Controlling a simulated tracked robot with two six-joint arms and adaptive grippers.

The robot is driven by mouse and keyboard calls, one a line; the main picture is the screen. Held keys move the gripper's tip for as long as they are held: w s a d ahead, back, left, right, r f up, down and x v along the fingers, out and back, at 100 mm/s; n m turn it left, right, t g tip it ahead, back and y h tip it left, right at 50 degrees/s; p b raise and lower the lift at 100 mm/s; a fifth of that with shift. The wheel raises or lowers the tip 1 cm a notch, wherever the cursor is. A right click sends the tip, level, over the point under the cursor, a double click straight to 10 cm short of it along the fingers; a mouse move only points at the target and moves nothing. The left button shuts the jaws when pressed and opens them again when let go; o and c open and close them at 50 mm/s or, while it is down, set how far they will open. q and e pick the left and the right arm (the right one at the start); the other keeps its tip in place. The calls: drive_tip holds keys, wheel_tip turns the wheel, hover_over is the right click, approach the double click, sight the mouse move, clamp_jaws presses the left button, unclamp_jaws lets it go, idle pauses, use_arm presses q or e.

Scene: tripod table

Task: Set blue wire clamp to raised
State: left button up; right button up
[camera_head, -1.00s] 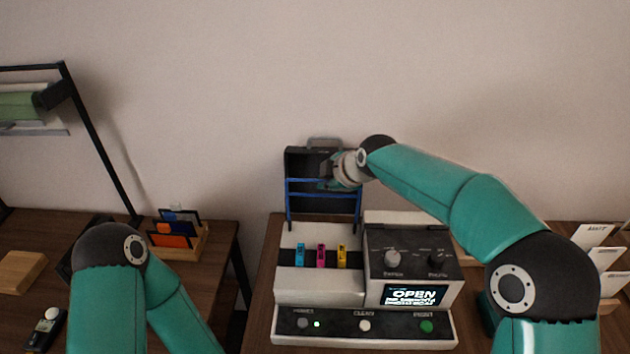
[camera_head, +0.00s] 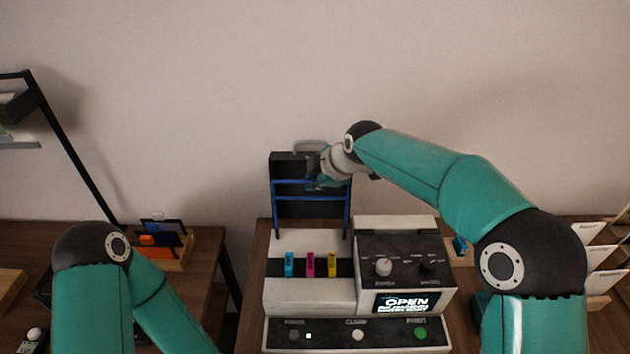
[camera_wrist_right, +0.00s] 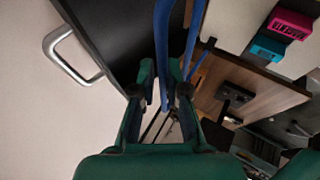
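The blue wire clamp (camera_head: 348,210) is a blue wire frame standing upright behind the white part of the device (camera_head: 285,245), in front of its raised black lid (camera_head: 290,160). My right gripper (camera_head: 322,177) is at the clamp's upper right part in the head view. In the right wrist view, the green fingers (camera_wrist_right: 162,75) of my right gripper are close together with a blue wire (camera_wrist_right: 163,40) between them, and look shut on it. The exact contact is small and partly hidden. My left gripper is out of view; only my left arm shows.
The device has cyan, magenta and yellow tabs (camera_head: 310,265), a dark knob panel and a screen reading OPEN (camera_head: 402,302). A front button strip (camera_head: 358,336) lies before it. A wooden card holder (camera_head: 178,260) stands left, white cards (camera_head: 600,257) right.

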drive_tip(key=shift+o, duration=1.3)
drive_tip(key=shift+a, duration=0.1)
drive_tip(key=v, duration=1.1)
drive_tip(key=shift+s+r, duration=0.15)
drive_tip(key=shift+r, duration=0.2)
drive_tip(key=shift+d, duration=0.2)
